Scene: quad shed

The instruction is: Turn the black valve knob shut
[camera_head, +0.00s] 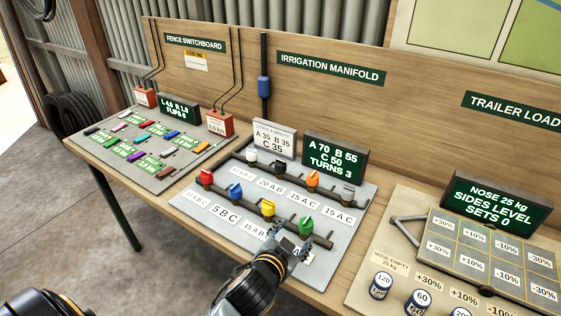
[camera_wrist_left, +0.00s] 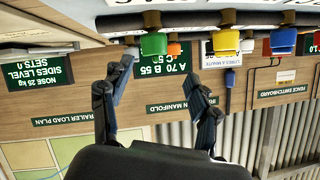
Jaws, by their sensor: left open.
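The irrigation manifold board (camera_head: 190,205) carries two rows of coloured valve knobs on dark pipes. A black knob (camera_head: 281,166) sits in the back row between a white knob (camera_head: 251,155) and an orange knob (camera_head: 313,179). I cannot make out its handle angle. My left gripper (camera_head: 291,241) is open and empty, just in front of the green knob (camera_head: 306,225) at the right of the front row. In the left wrist view, upside down, the green knob (camera_wrist_left: 153,43) shows beyond the open fingers (camera_wrist_left: 160,80). My right gripper is not in view.
The front row also has red (camera_head: 206,177), blue (camera_head: 235,190) and yellow (camera_head: 268,208) knobs. A grey knob (camera_head: 348,196) ends the back row. A green display (camera_head: 334,157) reads TURNS 3. The switchboard (camera_head: 165,180) lies left, the trailer panel (camera_head: 370,255) right.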

